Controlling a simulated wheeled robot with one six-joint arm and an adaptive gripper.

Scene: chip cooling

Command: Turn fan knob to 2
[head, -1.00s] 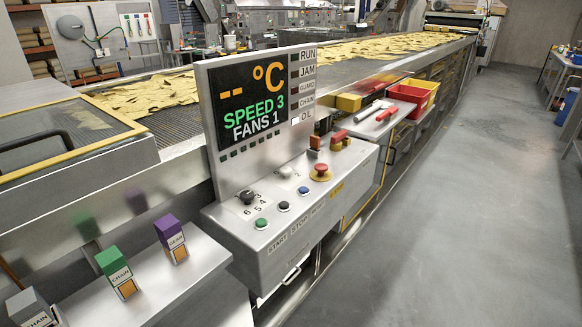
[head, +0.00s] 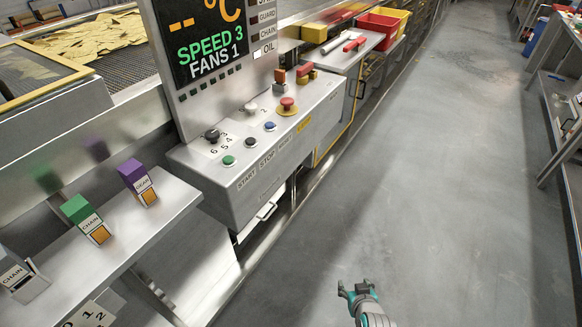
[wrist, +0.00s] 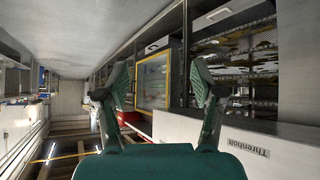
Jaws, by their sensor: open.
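The control panel (head: 228,185) shows in the head view with a row of buttons and two knobs on its top. The black knob (head: 212,135) has numbers up to 6 around it. The pale knob (head: 251,108) sits to its right with a 2 beside it; it looks like the fan knob, but its setting is too small to read. The display (head: 208,40) reads SPEED 3 and FANS 1. My gripper (head: 358,290) is open and empty, low over the floor, right of and apart from the panel. Its spread fingers also show in the wrist view (wrist: 158,95).
Red (head: 378,27) and yellow bins lie beyond the panel. The grey floor (head: 430,150) is clear.

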